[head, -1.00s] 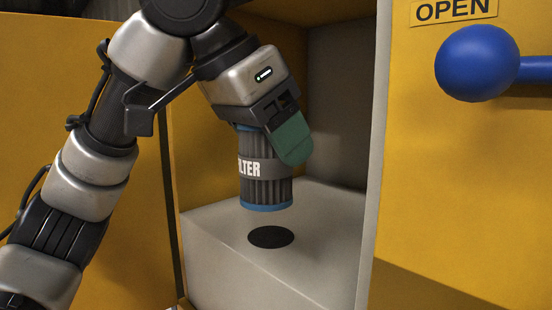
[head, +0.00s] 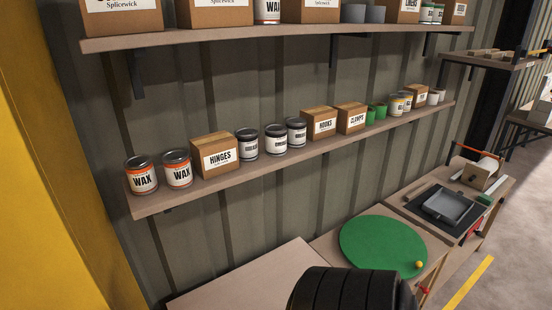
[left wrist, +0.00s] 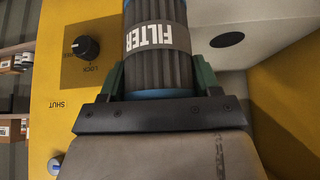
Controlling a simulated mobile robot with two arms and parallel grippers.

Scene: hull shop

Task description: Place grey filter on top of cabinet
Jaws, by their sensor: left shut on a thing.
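The grey filter (left wrist: 157,65), ribbed with blue rims and a grey FILTER band, is in my left gripper (left wrist: 159,78), between its green fingers in the left wrist view. The gripper is shut on it. Behind it is the yellow cabinet (left wrist: 90,115), with a black knob (left wrist: 86,47) and the words LOCK and SHUT. A pale inner surface with a dark round spot (left wrist: 227,40) lies to the right of the filter. In the head view a yellow side (head: 40,170) shows at the left. The cabinet's top is not clearly visible. My right gripper is out of view.
The head view faces wall shelves: the lower shelf (head: 290,153) holds wax tins and boxes, with another shelf (head: 260,34) above. Below stands a bench with a green round mat (head: 375,248), a small yellow ball (head: 419,264) and a grey tray (head: 447,207).

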